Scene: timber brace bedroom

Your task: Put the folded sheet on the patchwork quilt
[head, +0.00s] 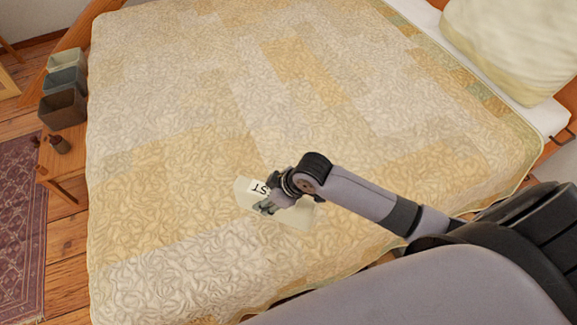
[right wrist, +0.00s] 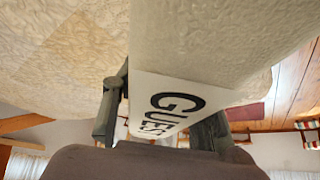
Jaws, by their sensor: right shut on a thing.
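The folded sheet (head: 298,218) is off-white, with a white label printed in black; the label reads GUEST in the right wrist view, where the sheet (right wrist: 220,40) fills the upper right. My right gripper (head: 266,207) is shut on the sheet at its labelled edge; its fingers (right wrist: 165,120) show on both sides of the label. The patchwork quilt (head: 200,130), cream and yellow, covers the bed; it also shows in the right wrist view (right wrist: 60,50). The sheet is over the quilt's near part; I cannot tell if they touch. My left gripper is not in view.
A pale pillow (head: 515,45) lies at the bed's top right. Several small bins (head: 63,108) stand on a wooden bench (head: 62,165) left of the bed, with a small brown object (head: 58,144) beside them. A purple rug (head: 20,230) lies on the floor. The quilt's surface is clear.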

